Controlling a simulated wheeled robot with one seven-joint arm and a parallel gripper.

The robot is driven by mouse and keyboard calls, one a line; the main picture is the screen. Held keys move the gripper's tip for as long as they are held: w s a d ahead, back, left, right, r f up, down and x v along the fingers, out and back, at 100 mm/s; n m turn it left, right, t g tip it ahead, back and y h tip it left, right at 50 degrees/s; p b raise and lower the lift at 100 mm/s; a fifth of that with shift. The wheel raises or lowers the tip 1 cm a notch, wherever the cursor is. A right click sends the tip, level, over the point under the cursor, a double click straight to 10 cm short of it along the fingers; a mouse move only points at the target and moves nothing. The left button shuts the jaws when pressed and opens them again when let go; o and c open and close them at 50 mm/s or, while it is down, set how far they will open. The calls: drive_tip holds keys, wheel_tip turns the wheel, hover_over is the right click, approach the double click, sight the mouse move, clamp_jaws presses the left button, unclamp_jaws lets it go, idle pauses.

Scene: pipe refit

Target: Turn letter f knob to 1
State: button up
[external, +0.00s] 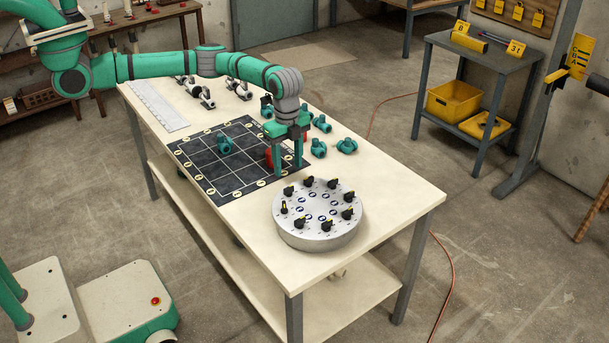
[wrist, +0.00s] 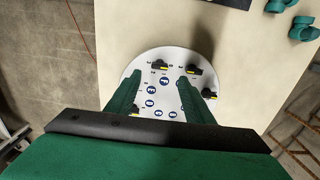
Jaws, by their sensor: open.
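A round grey panel (external: 318,236) stands on the near right part of the table, with several black knobs around its top and blue-and-white round labels inside the ring. The letters and numbers are too small to read, so I cannot tell which knob is f. My gripper (external: 288,172) is open and empty, pointing down above the table behind the panel, apart from the knobs. In the wrist view my gripper (wrist: 159,76) frames part of the panel (wrist: 150,57); black knobs with yellow marks (wrist: 194,70) show there, and the fingers hide others.
A dark gridded mat (external: 205,165) lies behind and left of the panel, with a teal fitting (external: 224,144) on it. A red object (external: 268,156) is partly hidden by my gripper. Teal pipe fittings (external: 347,146) lie at the table's right side. The tabletop around the panel is clear.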

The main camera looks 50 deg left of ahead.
sight(289, 187)
wheel_tip(289, 187, down, 8)
drive_tip(key=shift+r, duration=0.1)
idle(0.4)
drive_tip(key=c, duration=1.1)
